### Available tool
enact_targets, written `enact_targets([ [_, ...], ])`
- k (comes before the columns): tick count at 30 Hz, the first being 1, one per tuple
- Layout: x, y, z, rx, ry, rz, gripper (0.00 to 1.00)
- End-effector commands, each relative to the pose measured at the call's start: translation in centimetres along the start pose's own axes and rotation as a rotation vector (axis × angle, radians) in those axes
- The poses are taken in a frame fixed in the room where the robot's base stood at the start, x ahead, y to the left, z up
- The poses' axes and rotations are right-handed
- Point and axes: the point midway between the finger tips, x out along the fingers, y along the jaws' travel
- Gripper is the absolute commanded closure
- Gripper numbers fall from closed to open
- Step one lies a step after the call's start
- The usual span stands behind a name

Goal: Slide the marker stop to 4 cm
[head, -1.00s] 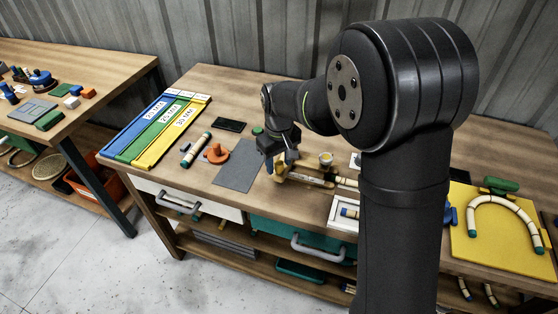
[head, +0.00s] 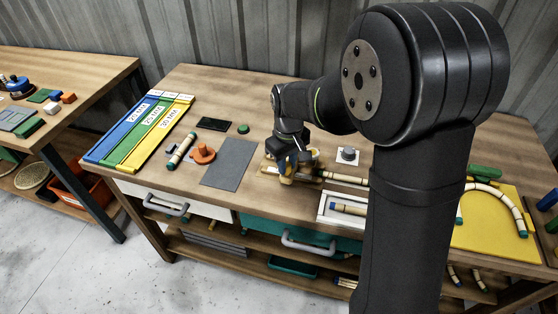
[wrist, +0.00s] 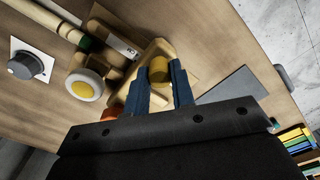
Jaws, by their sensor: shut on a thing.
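The marker stop shows as a yellow round knob (wrist: 159,70) on the wooden measuring jig (wrist: 128,92) in the wrist view. The blue fingers of my gripper (wrist: 165,84) are on both sides of the knob and shut on it. In the head view my gripper (head: 286,168) is low over the left part of the jig (head: 272,171) and hides much of it. A pale rattan rod (head: 345,177) extends from the jig to the right; its dark green band (wrist: 88,43) shows in the wrist view. The scale's marks are too small to read.
A white and yellow round piece (wrist: 84,85) stands close beside the jig. A grey knob on a white plate (head: 348,155) is behind the rod. A grey sheet (head: 230,164) and an orange piece (head: 203,154) lie left. A white tray (head: 328,218) is in front.

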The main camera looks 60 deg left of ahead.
Motion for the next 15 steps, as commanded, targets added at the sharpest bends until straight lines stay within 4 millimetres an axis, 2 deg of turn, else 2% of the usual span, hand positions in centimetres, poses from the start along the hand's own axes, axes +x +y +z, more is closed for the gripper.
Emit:
enact_targets([
  [5, 0.05, 0.34, 0.38, 0.002, -0.009, 0.004, 1.00],
  [6, 0.06, 0.36, 0.40, 0.002, -0.010, 0.004, 0.70],
  [8, 0.05, 0.34, 0.38, 0.002, -0.010, 0.004, 0.58],
  [9, 0.05, 0.32, 0.35, 0.002, -0.009, 0.003, 0.56],
  [15, 0.04, 0.23, 0.27, 0.001, -0.007, 0.003, 0.56],
])
